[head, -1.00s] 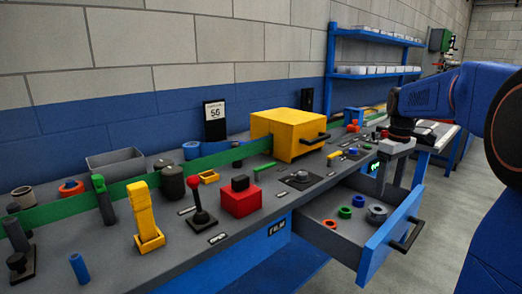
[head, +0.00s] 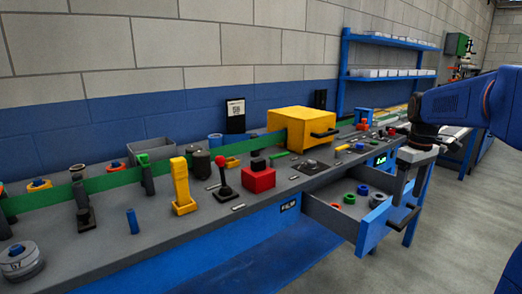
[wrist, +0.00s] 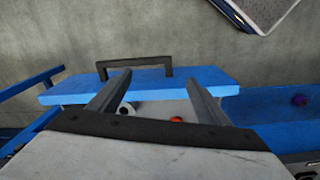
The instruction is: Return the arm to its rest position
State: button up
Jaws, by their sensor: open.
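My gripper (head: 410,196) is open and empty. In the head view it hangs pointing down close to the blue front of the open drawer (head: 374,222), near its black handle (head: 404,220). In the wrist view the two fingers of my gripper (wrist: 158,82) stand apart, with the blue drawer front (wrist: 220,76) and its handle (wrist: 134,61) beyond them. Whether the fingers touch the drawer front cannot be told. My blue arm reaches in from the right of the head view.
The open drawer holds several small rings, such as a green ring (head: 349,198). The bench carries a yellow box (head: 300,128), a red block (head: 258,179), a joystick (head: 223,176) and a yellow switch (head: 181,186). Grey floor (head: 465,230) is clear at the right.

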jog(key=s+a+f+m+t, duration=0.2)
jog(key=s+a, duration=0.8)
jog(key=s, duration=0.5)
jog(key=s+a+f+m+t, duration=0.1)
jog(key=s+a+f, duration=0.1)
jog(key=s+f, duration=0.2)
jog(key=s+a+f+m+t, duration=0.1)
jog(key=s+a+f+m, duration=0.1)
jog(key=s, duration=0.7)
notch_tip(320, 180, down, 2)
jog(key=shift+a+f+t, duration=0.1)
jog(key=shift+a+t, duration=0.2)
jog(key=shift+a, duration=0.25)
